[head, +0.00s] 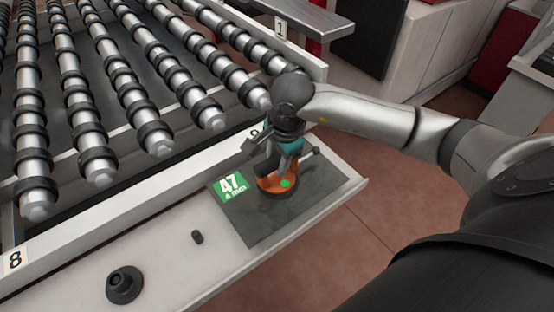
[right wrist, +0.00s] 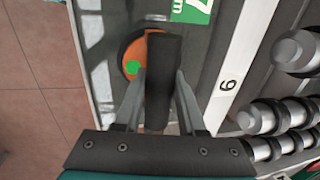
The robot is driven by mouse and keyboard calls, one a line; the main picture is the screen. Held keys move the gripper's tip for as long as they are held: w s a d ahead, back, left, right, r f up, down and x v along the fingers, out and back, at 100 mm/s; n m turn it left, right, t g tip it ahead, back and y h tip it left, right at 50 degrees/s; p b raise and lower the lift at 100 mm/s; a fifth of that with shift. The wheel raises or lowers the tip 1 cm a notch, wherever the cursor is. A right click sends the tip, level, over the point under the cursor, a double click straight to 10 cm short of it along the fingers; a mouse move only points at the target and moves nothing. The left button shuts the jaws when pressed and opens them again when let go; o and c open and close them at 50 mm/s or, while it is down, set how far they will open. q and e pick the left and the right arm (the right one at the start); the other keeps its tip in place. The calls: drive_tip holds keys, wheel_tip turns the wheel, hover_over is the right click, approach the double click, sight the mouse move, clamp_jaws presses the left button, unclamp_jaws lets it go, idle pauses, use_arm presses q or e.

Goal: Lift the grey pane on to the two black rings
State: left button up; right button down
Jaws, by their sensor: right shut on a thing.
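The grey pane (head: 312,188) lies flat on the light ledge in front of the rollers, with a green label (head: 231,185) reading 47, 4 mm. An orange suction lifter (head: 268,186) with a green dot stands on the pane. My right gripper (head: 285,158) is over the lifter, shut on its dark handle. The right wrist view shows the handle (right wrist: 163,75) between the fingers and the orange disc (right wrist: 132,60) beneath. Black rings (head: 98,168) sit along the rollers; I cannot tell which two are meant. My left gripper is not in view.
Several steel rollers (head: 153,137) slope toward the ledge (head: 170,262). A black cone-shaped piece (head: 124,286) and a small black peg (head: 197,237) stand on the ledge left of the pane. A raised rail (head: 160,200) runs between ledge and rollers. Open floor lies at right.

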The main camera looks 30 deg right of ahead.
drive_tip(key=shift+w+f+b, duration=0.1)
drive_tip(key=shift+f+b, duration=0.1)
drive_tip(key=shift+b, duration=0.15)
drive_tip(key=c, duration=0.7)
unclamp_jaws()
drive_tip(key=shift+o, duration=1.4)
drive_tip(key=shift+s+f, duration=0.2)
wheel_tip(320, 180, up, 15)
drive_tip(key=s+p, duration=0.1)
drive_tip(key=s, duration=0.1)
drive_tip(key=shift+s+r+p, duration=0.15)
drive_tip(key=shift+s+p, duration=0.15)
drive_tip(key=shift+s, duration=0.1)
drive_tip(key=shift+d, duration=0.1)
